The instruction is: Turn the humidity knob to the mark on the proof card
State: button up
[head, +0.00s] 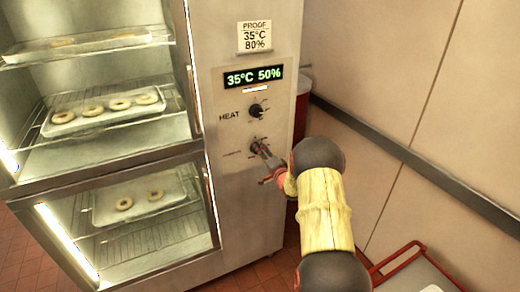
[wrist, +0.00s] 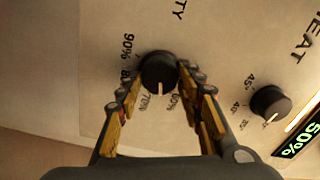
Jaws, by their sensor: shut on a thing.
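The humidity knob (wrist: 158,72) is a black round knob on the steel panel. In the wrist view its white pointer line points down the picture, between the 70% and 60% labels. My gripper (wrist: 160,84) is shut on it, one finger on each side. The fingers partly cover the 80% label. In the head view the gripper (head: 260,150) reaches the knob below the heat knob (head: 257,111). The proof card (head: 254,37) reads 35°C 80%. The green display (head: 253,76) reads 35°C 50%.
The heat knob also shows in the wrist view (wrist: 270,102), close to the right finger. The glass-fronted proofer cabinet (head: 150,165) with trays of dough rings is on the left. A wall with a dark rail (head: 420,165) is on the right, and a red-framed cart (head: 415,268) stands lower right.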

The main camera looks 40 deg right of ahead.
jog(key=shift+a+f+m+p, duration=0.15)
jog(key=shift+m+p, duration=1.35)
jog(key=shift+m, duration=2.35)
jog(key=shift+d+f+m+p, duration=0.15)
jog(key=shift+m+p, duration=1.3)
jog(key=shift+m, duration=2.4)
jog(key=shift+a+f, duration=0.1)
jog(key=o, duration=1.1)
jog(key=shift+o, duration=0.2)
jog(key=v, duration=1.2)
